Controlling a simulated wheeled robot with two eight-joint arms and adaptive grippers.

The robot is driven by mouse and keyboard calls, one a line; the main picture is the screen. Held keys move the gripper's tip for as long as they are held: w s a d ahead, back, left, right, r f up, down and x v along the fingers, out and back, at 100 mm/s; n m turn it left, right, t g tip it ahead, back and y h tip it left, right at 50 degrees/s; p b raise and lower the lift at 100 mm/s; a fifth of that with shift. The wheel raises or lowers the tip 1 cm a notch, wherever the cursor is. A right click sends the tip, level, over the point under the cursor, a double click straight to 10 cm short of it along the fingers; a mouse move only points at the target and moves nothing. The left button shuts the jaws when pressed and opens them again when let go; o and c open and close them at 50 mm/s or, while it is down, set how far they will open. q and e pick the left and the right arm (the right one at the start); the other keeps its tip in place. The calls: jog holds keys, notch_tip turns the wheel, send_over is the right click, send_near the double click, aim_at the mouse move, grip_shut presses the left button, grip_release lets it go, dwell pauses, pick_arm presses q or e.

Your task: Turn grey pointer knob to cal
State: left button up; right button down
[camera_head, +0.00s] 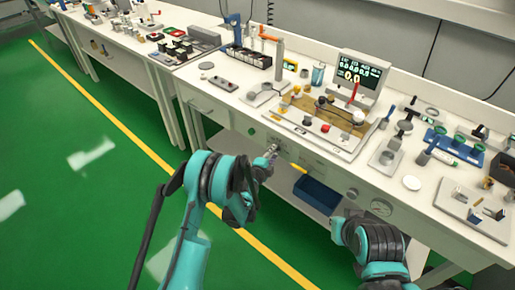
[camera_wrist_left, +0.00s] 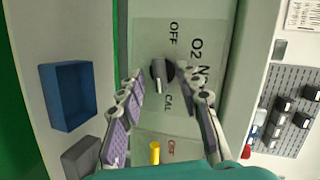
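The dark grey pointer knob (camera_wrist_left: 161,73) sits on a pale panel (camera_wrist_left: 150,38) in the left wrist view. The panel is marked OFF above the knob and CAL below it, with larger O2 lettering at the right. The knob's light pointer bar points down in the picture, toward the CAL side; I cannot tell whether it lines up exactly. My left gripper (camera_wrist_left: 161,78) is open, with one finger on each side of the knob; contact is not clear. In the head view my left gripper (camera_head: 270,153) is at the bench front and hides the knob.
A blue bin (camera_head: 317,196) is beside the panel, below the bench top. A yellow piece (camera_wrist_left: 155,152) stands out near another label. The bench top (camera_head: 225,97) carries many instruments. The green floor at left is clear.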

pick_arm(q)
jog(key=s+a+n+g+h+p, duration=0.35)
jog(key=a+n+h, duration=0.55)
jog(key=n, duration=1.1)
notch_tip(320, 180, up, 15)
jog(key=s+d+g+y, duration=0.2)
jog(key=g+y, duration=0.1)
jog(key=y, duration=0.1)
jog(key=s+a+r+y+p, duration=0.2)
jog(key=s+a+r+y, duration=0.1)
jog(key=s+r, duration=0.7)
jog(key=s+y, duration=0.1)
jog(key=s, duration=0.2)
jog(key=shift+s+a+g+y, duration=0.15)
jog(key=shift+s+g+y, duration=0.1)
jog(key=shift+g+y, duration=0.1)
